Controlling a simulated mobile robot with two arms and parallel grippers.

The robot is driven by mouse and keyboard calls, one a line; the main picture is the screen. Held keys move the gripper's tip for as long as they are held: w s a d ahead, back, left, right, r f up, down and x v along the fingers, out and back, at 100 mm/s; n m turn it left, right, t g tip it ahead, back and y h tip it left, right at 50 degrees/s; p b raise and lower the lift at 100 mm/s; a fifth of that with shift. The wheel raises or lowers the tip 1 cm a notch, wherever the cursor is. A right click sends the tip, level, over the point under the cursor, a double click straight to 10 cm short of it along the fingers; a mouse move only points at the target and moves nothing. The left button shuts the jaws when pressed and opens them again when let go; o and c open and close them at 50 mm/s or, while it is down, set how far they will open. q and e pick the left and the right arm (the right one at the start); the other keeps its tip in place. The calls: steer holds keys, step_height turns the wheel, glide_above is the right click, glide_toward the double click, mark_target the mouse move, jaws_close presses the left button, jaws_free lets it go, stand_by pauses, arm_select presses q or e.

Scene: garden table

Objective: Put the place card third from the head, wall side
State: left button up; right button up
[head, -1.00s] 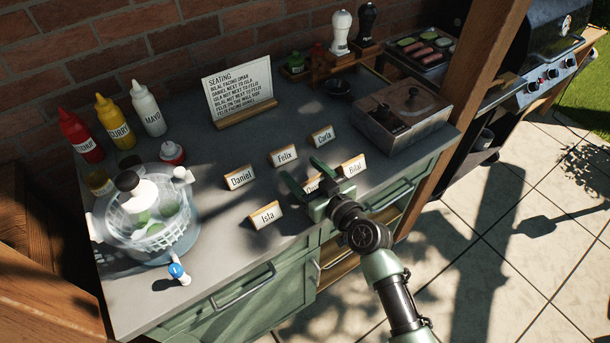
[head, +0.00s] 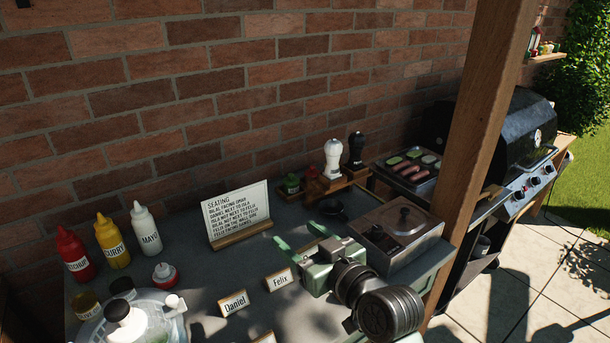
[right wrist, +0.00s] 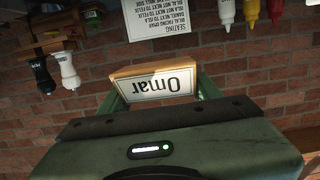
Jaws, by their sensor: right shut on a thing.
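My right gripper (head: 300,238) is raised above the counter's right part in the head view. In the right wrist view it is shut on a place card reading "Omar" (right wrist: 155,84), upside down there, between the green fingers. That card cannot be made out in the head view. The Daniel card (head: 234,303) and Felix card (head: 279,280) stand on the grey counter (head: 200,272). Another card (head: 265,338) is cut off at the bottom edge. The Carla and Bilal cards are not visible. The seating sign (head: 237,212) stands behind, with small text. My left gripper is out of view.
Red, yellow and white sauce bottles (head: 112,243) stand at the left, by a clear-lidded bowl (head: 150,322). A metal box with a lid (head: 400,235) is right of my gripper. Two mills (head: 333,158) stand at the back. A wooden post (head: 478,165) rises at the right.

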mark_target(301, 309)
steer(key=s+d+f+m+t+h, duration=0.1)
steer(key=s+d+m+h, duration=0.1)
steer(key=d, duration=0.5)
steer(key=s+d+f+m+t+h, duration=0.1)
steer(key=s+d+f+m+h, duration=0.1)
steer(key=s+d+h, duration=0.2)
steer(key=s+d+f+m+t+h, duration=0.1)
steer(key=s+d, duration=0.4)
steer(key=d, duration=0.5)
steer(key=f+m+h, duration=0.1)
steer(key=m+h, duration=0.1)
steer(key=shift+h, duration=0.3)
steer(key=shift+w, duration=0.1)
steer(key=w+a+r+n+g+y, duration=0.1)
steer(key=w+a+n+y, duration=0.1)
steer(key=a, duration=0.5)
steer(key=w+a+r+n+g+y, duration=0.1)
steer(key=w+a+r+n+y, duration=0.1)
steer(key=w+a+y, duration=0.2)
steer(key=w+a+r+n+g+y, duration=0.1)
steer(key=w+a+r+n+y, duration=0.1)
steer(key=a, duration=0.8)
steer(key=w+n+y, duration=0.1)
steer(key=w, duration=0.1)
steer(key=shift+w+y, duration=0.3)
steer(key=shift+w, duration=0.1)
steer(key=shift+a, duration=0.1)
